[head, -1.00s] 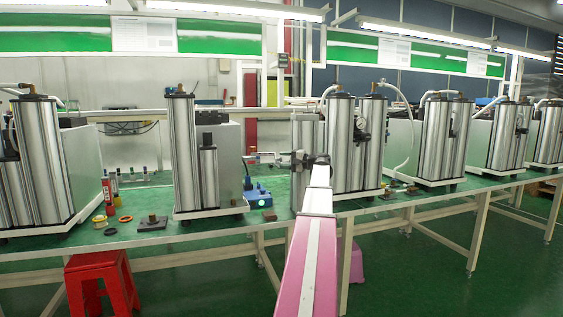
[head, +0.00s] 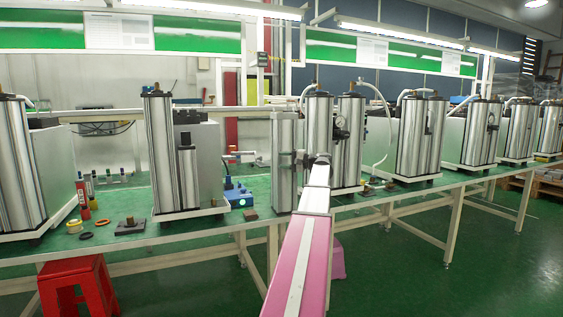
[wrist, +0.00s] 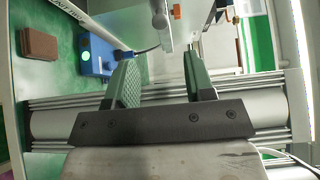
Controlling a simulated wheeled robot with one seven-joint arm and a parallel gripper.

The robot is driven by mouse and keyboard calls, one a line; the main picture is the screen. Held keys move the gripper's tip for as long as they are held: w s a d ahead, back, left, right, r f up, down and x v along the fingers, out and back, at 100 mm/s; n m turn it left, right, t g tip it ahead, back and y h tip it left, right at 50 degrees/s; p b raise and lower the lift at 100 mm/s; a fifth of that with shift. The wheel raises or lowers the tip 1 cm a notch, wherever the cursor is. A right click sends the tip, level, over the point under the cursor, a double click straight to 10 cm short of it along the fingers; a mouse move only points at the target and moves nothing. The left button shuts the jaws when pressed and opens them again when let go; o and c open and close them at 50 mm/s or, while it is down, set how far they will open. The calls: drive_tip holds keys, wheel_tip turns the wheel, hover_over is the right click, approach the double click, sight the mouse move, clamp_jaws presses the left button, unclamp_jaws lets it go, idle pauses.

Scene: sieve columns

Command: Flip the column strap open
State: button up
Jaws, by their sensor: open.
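A narrow silver column (head: 284,165) stands on the green-topped bench in the middle of the head view. A pale arm-like piece (head: 247,156) reaches out to its left, perhaps the strap; I cannot tell how it is fastened. My gripper (head: 303,158) is beside the column's right edge, partly hidden by my wrist. In the wrist view, my gripper (wrist: 158,62) is open with nothing between its two green-padded fingers. A ribbed metal column (wrist: 60,125) runs crosswise behind the fingers. A pale grey piece (wrist: 152,30) lies beyond the fingertips.
A blue box (head: 239,195) with a green light sits left of the column and also shows in the wrist view (wrist: 93,58). A brown block (wrist: 38,43) lies near it. Twin columns (head: 348,140) stand close on the right. A red stool (head: 75,285) is in front.

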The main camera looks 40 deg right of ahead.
sight(261, 158)
drive_tip(key=s+a+m+t+h, duration=0.35)
drive_tip(key=a+m+h, duration=0.5)
drive_tip(key=h, duration=0.45)
drive_tip(key=shift+m+t, duration=0.25)
drive_tip(key=w, duration=0.4)
drive_tip(key=w+d, duration=0.1)
drive_tip(key=w, duration=0.6)
drive_tip(key=shift+w+d, duration=0.35)
drive_tip(key=shift+w, duration=0.05)
drive_tip(key=shift+c, duration=0.3)
